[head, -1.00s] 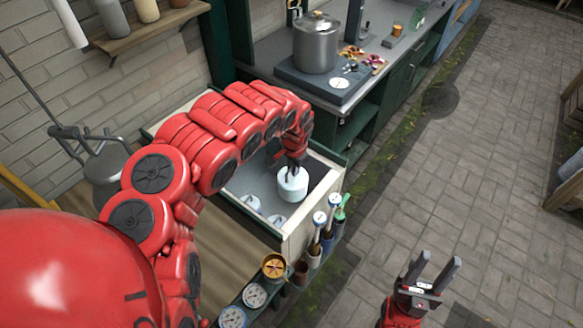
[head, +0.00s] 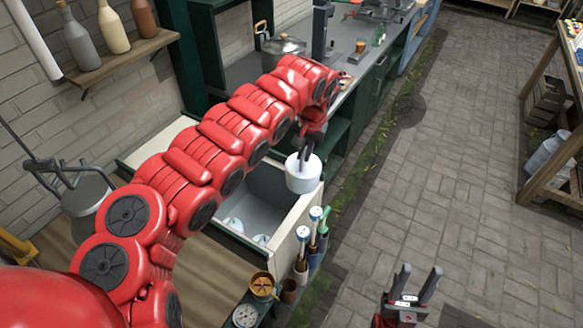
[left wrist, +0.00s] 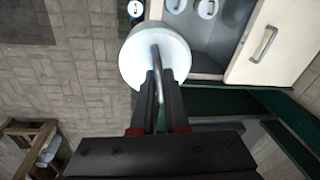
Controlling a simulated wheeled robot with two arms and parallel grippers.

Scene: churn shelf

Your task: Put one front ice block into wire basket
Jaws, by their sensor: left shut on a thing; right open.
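My left gripper (head: 306,152) is shut on a white round ice block (head: 303,178), at the handle on its top. The block hangs upright above the right end of the open ice bin (head: 303,222). In the left wrist view the held block (left wrist: 133,60) shows with the handle between the fingers. Two more white blocks sit low in the bin, one (head: 235,224) and another (head: 262,239), partly hidden by the bin wall. My right gripper (head: 415,283) is open and empty above the paving. I cannot make out the wire basket.
A green counter (head: 375,85) with a steel pot (head: 284,46) runs behind. A wooden shelf unit (head: 555,110) stands at the right. The paved floor between is clear.

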